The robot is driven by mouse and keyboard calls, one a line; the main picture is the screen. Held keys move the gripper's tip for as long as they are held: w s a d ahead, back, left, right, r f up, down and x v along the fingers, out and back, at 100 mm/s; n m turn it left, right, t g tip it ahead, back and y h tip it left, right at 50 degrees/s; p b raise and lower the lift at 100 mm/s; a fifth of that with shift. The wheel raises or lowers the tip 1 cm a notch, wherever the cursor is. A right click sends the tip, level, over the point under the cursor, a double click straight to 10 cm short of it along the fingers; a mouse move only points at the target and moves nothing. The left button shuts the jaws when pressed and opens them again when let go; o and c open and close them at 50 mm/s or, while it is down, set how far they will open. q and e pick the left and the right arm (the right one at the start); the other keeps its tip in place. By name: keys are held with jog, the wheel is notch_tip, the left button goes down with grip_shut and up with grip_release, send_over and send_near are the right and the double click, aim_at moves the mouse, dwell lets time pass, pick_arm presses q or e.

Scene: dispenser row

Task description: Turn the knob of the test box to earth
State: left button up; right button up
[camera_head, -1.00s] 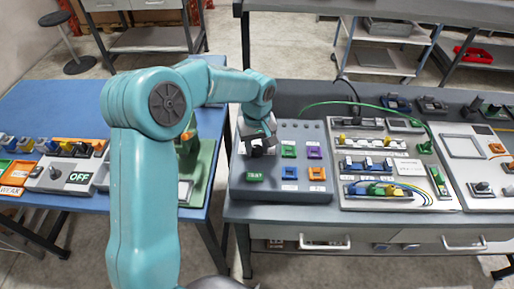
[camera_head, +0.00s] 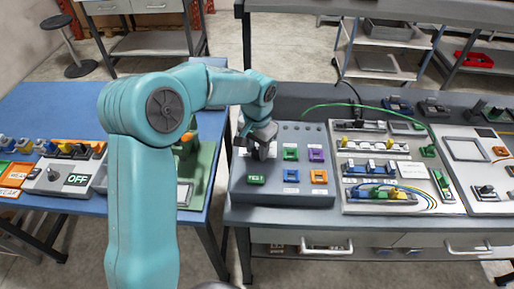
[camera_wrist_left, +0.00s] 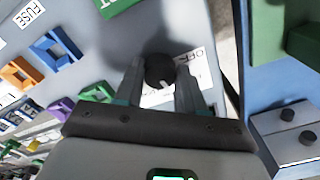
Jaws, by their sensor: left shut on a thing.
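The test box (camera_head: 283,203) is a grey sloped box on the grey bench. It carries a green TEST button (camera_head: 255,180) and green, purple, blue and orange sockets. Its black knob (camera_wrist_left: 158,70) shows between my fingers in the left wrist view, over a white label plate with OFF readable at its right. My left gripper (camera_head: 262,153) is at the upper left of the box and shut on the knob. In the head view the gripper hides most of the knob. My right gripper is not in view.
A panel with coloured terminals (camera_head: 392,205) and a green cable (camera_head: 335,103) stand right of the test box. A blue table (camera_head: 35,105) at the left holds a green device (camera_head: 205,160) close to my arm and a box marked OFF (camera_head: 75,187).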

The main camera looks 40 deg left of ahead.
aim_at(258, 150)
pick_arm(q)
jog(key=shift+f+m, duration=0.2)
jog(key=shift+m, duration=0.7)
jog(key=o, duration=1.1)
jog(key=shift+c, duration=0.2)
jog(key=shift+w, duration=0.25)
jog(key=shift+s+r, duration=0.2)
notch_tip(258, 150, up, 16)
jog(key=shift+w, duration=0.15)
